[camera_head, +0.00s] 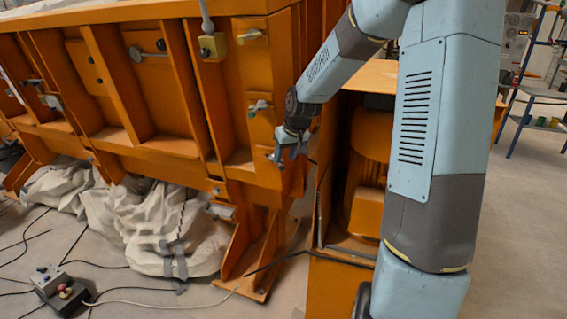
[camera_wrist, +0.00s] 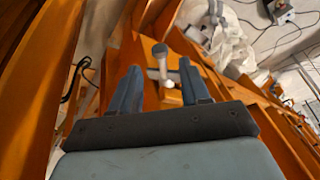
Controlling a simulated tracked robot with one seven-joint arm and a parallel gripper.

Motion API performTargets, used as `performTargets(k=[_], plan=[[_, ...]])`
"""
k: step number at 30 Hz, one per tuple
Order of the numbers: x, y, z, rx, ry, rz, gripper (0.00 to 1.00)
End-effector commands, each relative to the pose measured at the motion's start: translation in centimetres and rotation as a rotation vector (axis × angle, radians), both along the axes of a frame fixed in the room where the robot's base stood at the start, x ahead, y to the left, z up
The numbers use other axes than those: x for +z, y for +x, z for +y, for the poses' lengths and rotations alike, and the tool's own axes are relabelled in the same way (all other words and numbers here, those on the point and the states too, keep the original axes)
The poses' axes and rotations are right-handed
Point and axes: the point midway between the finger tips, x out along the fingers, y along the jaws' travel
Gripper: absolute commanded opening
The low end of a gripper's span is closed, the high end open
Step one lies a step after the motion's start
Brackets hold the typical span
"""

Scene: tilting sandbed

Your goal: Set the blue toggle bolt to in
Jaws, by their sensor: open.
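My gripper (camera_head: 283,154) is open at the right end of the orange frame's front, low on its corner post. In the wrist view its two blue-grey fingers (camera_wrist: 158,72) stand apart. Between them in that picture is a bolt with a rounded grey-blue head (camera_wrist: 160,50), its shank running down to a yellowish block (camera_wrist: 173,97). I cannot tell whether a finger touches it. In the head view a grey-green toggle bolt (camera_head: 258,107) sits on the post, above and left of my gripper. No toggle bolt is clearly blue, and I cannot tell its setting.
The orange frame (camera_head: 112,150) has ribs and other fittings, including a yellow block (camera_head: 248,36) and a hanging rod's block (camera_head: 212,46). Pale crumpled cloth (camera_head: 165,225) lies beneath. A control box (camera_head: 58,289) and cables lie on the floor. An orange housing (camera_head: 350,245) stands at right.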

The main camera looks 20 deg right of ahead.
Motion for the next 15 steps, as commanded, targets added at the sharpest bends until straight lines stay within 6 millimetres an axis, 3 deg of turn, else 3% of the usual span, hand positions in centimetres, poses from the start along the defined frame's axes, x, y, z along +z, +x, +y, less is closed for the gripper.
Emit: performTargets(k=[6, 15], plan=[[-2.5, 0.9, 0.4, 0.000, 0.001, 0.001, 0.46], [-3.4, 1.4, 0.5, 0.000, 0.000, 0.000, 0.46]])
